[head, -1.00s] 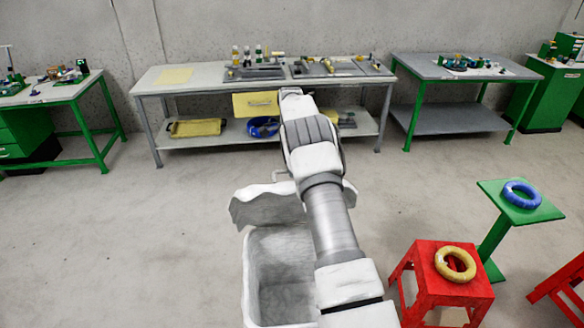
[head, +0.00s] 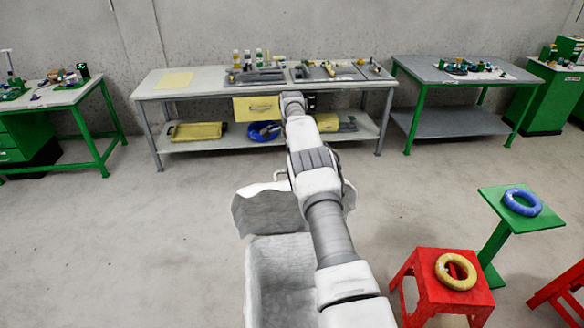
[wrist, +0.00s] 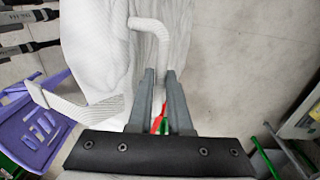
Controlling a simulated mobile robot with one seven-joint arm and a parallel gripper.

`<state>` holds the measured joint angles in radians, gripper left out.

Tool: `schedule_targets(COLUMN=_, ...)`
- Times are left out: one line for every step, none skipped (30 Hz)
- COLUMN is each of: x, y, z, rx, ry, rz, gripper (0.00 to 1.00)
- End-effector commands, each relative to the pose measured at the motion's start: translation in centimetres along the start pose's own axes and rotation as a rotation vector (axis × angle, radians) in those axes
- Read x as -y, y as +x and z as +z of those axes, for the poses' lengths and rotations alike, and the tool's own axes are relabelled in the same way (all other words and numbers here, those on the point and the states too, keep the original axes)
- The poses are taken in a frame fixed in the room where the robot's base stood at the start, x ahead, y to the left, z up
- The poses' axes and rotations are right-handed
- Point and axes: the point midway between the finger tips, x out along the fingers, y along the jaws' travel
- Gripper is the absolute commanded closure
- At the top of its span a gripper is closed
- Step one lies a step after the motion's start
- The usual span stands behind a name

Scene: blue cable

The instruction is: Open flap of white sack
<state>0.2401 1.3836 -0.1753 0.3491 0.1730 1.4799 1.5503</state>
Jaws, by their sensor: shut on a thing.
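The white sack (head: 282,285) stands at the bottom middle of the head view, with its top open towards me. Its white flap (head: 268,212) stands up at the far side of the opening, partly behind my arm. A thin bent handle (head: 281,174) shows at the flap's top edge. In the wrist view, the flap (wrist: 95,45) fills the upper left, and the white handle (wrist: 161,34) runs down to my gripper (wrist: 160,72). The fingers are shut on this handle. My arm hides the gripper in the head view.
A red stool (head: 437,277) with a yellow ring (head: 443,268) and a green stand (head: 497,235) with a blue ring (head: 512,201) are to the right. A long workbench (head: 205,82) is behind. The floor (head: 120,250) to the left is clear.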

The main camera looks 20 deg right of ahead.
Motion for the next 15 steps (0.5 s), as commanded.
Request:
schedule_targets(x=-0.18, y=0.89, z=0.03, rx=0.001, ry=0.0, rz=0.011, gripper=1.0)
schedule_targets(x=-0.19, y=0.9, z=0.03, rx=0.001, ry=0.001, rz=0.011, gripper=1.0)
schedule_targets(x=-0.19, y=0.91, z=0.03, rx=0.001, ry=0.001, rz=0.012, gripper=1.0)
schedule_targets(x=-0.19, y=0.92, z=0.03, rx=0.001, ry=0.001, rz=0.012, gripper=1.0)
schedule_targets(x=-0.19, y=0.93, z=0.03, rx=0.001, ry=0.001, rz=0.012, gripper=1.0)
schedule_targets(x=-0.2, y=0.94, z=0.03, rx=0.001, ry=0.001, rz=0.012, gripper=1.0)
schedule_targets(x=-0.2, y=0.94, z=0.03, rx=0.001, ry=0.001, rz=0.012, gripper=1.0)
schedule_targets(x=-0.2, y=0.94, z=0.03, rx=0.001, ry=0.001, rz=0.012, gripper=1.0)
schedule_targets(x=-0.2, y=0.95, z=0.03, rx=0.001, ry=0.001, rz=0.012, gripper=1.0)
schedule_targets(x=-0.2, y=0.95, z=0.03, rx=0.001, ry=0.001, rz=0.012, gripper=1.0)
schedule_targets(x=-0.2, y=0.96, z=0.03, rx=0.001, ry=0.001, rz=0.012, gripper=1.0)
schedule_targets(x=-0.2, y=0.96, z=0.03, rx=0.001, ry=0.001, rz=0.012, gripper=0.79)
schedule_targets(x=-0.19, y=0.93, z=0.03, rx=0.001, ry=0.001, rz=0.011, gripper=0.74)
schedule_targets(x=-0.18, y=0.89, z=0.03, rx=0.001, ry=0.0, rz=0.011, gripper=0.68)
schedule_targets(x=-0.16, y=0.81, z=0.03, rx=0.001, ry=0.0, rz=0.01, gripper=0.61)
